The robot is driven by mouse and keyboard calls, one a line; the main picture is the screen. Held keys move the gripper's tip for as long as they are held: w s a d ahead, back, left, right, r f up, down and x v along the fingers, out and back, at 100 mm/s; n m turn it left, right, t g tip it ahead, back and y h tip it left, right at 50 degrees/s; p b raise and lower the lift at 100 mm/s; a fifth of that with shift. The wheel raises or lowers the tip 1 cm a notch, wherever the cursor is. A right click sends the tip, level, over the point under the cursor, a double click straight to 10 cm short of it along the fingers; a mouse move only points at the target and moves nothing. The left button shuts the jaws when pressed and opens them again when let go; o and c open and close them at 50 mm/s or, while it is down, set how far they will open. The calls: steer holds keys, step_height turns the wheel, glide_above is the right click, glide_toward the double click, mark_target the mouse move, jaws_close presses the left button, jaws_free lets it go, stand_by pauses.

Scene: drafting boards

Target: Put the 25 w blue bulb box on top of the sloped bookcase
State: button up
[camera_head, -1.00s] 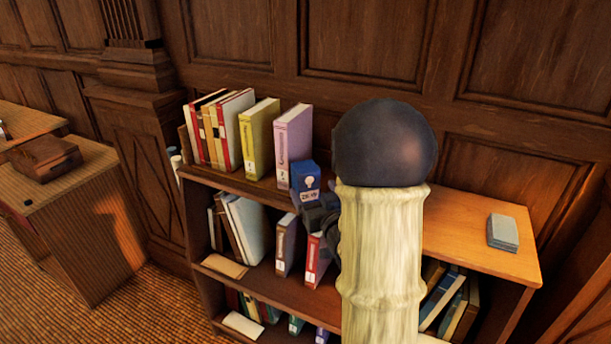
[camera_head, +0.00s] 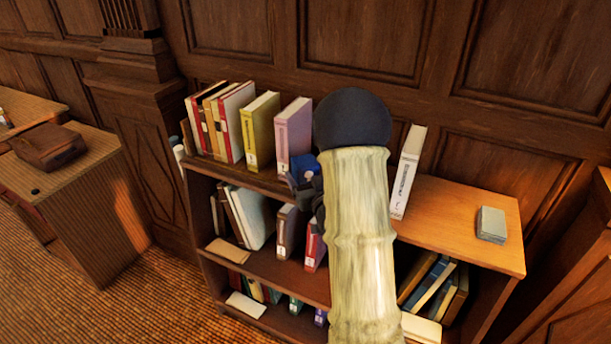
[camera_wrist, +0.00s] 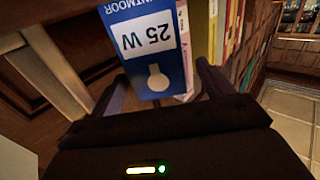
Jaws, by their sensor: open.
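The blue 25 W bulb box (camera_head: 304,167) stands on the top of the wooden bookcase (camera_head: 450,232), just right of a purple book. In the head view, my gripper (camera_head: 304,187) hides its lower front. In the wrist view, the box (camera_wrist: 150,45) shows its blue face, white "25 W" label and a bulb picture. My open gripper (camera_wrist: 160,90) has one finger on each side of the box. I cannot tell whether the fingers touch it. I cannot tell whether this bookcase is the sloped one.
A purple book (camera_head: 293,130) and yellow book (camera_head: 262,130) stand left of the box. A white book (camera_head: 407,172) stands to the right, beyond my arm. A grey block (camera_head: 491,224) lies on the right top, with bare wood around it. A desk (camera_head: 85,185) stands at left.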

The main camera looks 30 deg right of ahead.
steer(key=shift+w+d+f+p, duration=0.15)
steer(key=shift+w+p, duration=0.2)
steer(key=shift+w, duration=0.5)
steer(key=shift+w+d+p, duration=0.1)
steer(key=shift+w+p, duration=0.2)
steer(key=shift+w, duration=0.55)
steer(key=shift+w+d+f+p, duration=0.15)
steer(key=shift+w+p, duration=0.2)
steer(key=shift+w, duration=0.5)
steer(key=c, duration=1.1)
steer(key=shift+r, duration=0.2)
steer(key=shift+c, duration=0.2)
step_height(320, 180, up, 18)
steer(key=b, duration=0.1)
steer(key=shift+f, duration=0.15)
